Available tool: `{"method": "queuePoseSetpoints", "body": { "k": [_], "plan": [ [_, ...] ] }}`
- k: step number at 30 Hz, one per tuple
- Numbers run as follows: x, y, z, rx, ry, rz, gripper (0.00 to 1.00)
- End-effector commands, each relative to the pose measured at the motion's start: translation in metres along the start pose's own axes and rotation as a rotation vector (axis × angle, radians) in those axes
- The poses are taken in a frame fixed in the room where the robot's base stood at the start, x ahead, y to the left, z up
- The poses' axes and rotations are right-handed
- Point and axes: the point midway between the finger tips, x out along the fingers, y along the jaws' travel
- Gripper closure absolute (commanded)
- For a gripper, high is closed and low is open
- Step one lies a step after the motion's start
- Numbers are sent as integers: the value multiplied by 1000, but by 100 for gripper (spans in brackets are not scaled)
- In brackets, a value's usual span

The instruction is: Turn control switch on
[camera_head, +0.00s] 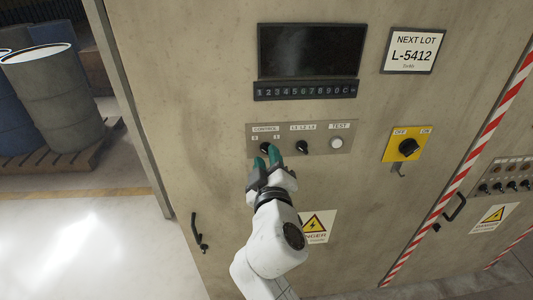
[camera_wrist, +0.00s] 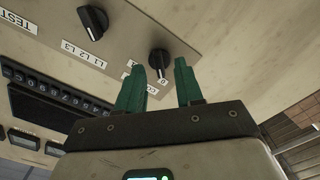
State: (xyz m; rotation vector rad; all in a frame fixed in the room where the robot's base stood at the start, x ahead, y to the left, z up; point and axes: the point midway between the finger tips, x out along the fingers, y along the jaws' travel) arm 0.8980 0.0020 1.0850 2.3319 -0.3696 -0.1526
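The control switch is a black rotary knob (camera_head: 265,147) under a "CONTROL" label with 0 and 1 marks, at the left of a grey switch panel (camera_head: 320,150). In the head view the fingers partly cover it. In the wrist view the knob (camera_wrist: 159,58) shows between the two green fingertips. My gripper (camera_head: 266,157) points up at the panel, close to the knob. Its fingers are apart in the wrist view (camera_wrist: 161,72), with a gap and nothing clamped. I cannot tell whether the fingertips touch the knob. The exact pointer position is unclear.
An L1 L2 L3 knob (camera_head: 302,147) sits right of the control switch, then a white TEST button (camera_head: 337,143). A screen (camera_head: 309,50) and number row (camera_head: 306,89) are above. A yellow OFF/ON switch (camera_head: 407,148) is right. A door handle (camera_head: 198,232) sticks out lower left.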

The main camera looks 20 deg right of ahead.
Motion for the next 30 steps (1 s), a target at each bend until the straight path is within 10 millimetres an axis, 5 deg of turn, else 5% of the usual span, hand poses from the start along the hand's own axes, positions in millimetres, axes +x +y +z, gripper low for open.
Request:
{"method": "queuePoseSetpoints", "body": {
  "k": [14,25,30],
  "plan": [
    [15,0,0,0,0,-1,64],
    [14,0,0,0,0,-1,98],
    [14,0,0,0,0,-1,100]
  ]
}}
